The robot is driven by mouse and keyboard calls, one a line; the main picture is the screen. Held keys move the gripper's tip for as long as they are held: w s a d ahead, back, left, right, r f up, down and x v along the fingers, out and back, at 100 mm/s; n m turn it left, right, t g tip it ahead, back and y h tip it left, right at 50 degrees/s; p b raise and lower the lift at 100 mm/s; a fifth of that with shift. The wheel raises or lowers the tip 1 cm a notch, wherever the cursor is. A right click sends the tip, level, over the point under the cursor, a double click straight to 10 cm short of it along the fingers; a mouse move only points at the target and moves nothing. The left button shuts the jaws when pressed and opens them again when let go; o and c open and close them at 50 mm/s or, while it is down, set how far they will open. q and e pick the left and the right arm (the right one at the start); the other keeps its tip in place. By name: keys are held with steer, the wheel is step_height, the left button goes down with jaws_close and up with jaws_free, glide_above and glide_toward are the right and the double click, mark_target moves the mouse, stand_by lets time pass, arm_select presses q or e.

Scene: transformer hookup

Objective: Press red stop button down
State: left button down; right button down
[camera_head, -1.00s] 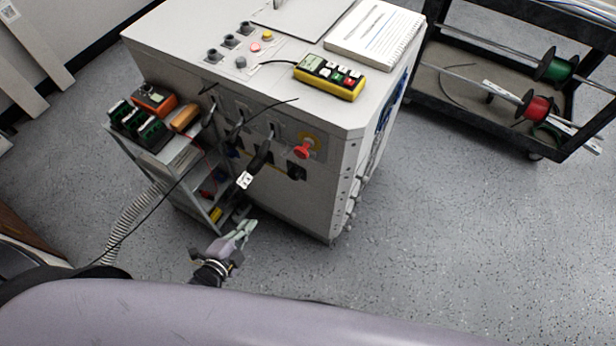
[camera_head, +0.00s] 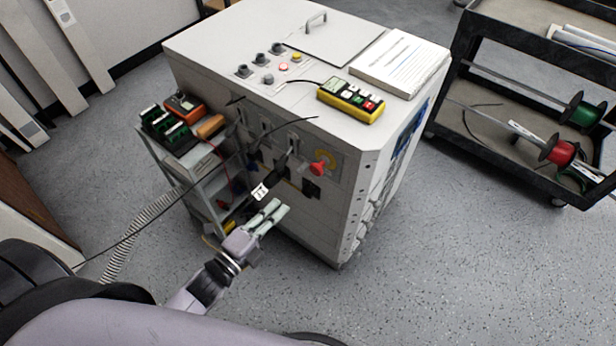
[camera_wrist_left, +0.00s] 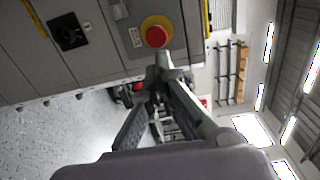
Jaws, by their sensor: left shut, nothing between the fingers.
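The red stop button (camera_head: 319,169) sticks out from a yellow backing on the front face of the grey cabinet (camera_head: 345,215). In the left wrist view the round red button (camera_wrist_left: 157,36) shows on its yellow ring, just beyond the fingertips. My left gripper (camera_head: 274,214) is shut and empty, in front of the cabinet's front face, below and to the left of the button in the head view. In the left wrist view the left gripper (camera_wrist_left: 163,62) appears in line with the button; whether it touches is not clear, but the head view shows them apart. My right gripper is not in view.
A black handle with a white tag (camera_head: 262,190) hangs on the cabinet front near my fingers. A small cart (camera_head: 190,170) with tools stands at the left. Open floor lies to the right.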

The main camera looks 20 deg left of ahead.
mark_target(315, 170)
arm_select(q)
steer(key=b+x, duration=0.3)
steer(key=x, duration=0.8)
steer(key=shift+w+d+f, duration=0.1)
steer(key=shift+w+f, duration=0.05)
steer(key=shift+w, duration=0.25)
steer(key=shift+w+d, duration=0.1)
steer(key=shift+w, duration=0.1)
